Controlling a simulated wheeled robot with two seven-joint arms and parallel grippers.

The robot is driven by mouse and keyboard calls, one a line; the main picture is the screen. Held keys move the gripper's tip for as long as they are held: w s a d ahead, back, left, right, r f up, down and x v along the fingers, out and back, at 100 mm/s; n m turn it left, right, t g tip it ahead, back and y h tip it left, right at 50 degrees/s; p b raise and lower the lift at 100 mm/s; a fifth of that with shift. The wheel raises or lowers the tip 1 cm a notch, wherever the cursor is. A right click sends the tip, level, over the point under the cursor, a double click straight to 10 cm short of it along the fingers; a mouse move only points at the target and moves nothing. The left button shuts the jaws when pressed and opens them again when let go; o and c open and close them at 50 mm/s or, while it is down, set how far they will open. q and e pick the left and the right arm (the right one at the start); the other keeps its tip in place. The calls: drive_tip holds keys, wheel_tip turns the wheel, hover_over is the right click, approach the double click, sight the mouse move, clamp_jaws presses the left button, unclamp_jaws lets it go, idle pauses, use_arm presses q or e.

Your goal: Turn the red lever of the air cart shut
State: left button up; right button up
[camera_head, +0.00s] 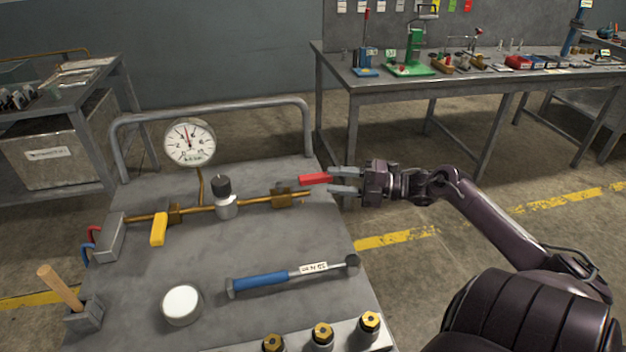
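The air cart (235,250) is a grey metal top with a tube rail at its back. A brass pipe (255,202) runs across it, with a brass valve (285,197) at its right end. The red lever (314,180) is by this valve, its handle pointing right, roughly along the pipe. My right gripper (335,180) comes in from the right at the cart's right edge. Its two grey fingers are apart, with the lever's outer end at or between their tips; I cannot tell whether they touch. My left gripper is out of view.
A pressure gauge (190,143), a yellow lever (158,229), a blue-handled torque wrench (270,281), a white round container (181,305) and brass fittings (322,335) occupy the cart. A workbench (370,87) stands behind. Floor right of the cart is clear.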

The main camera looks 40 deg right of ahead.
sight(304, 177)
drive_tip(key=shift+x, duration=2.7)
drive_tip(key=shift+w+d+f, duration=0.1)
clamp_jaws()
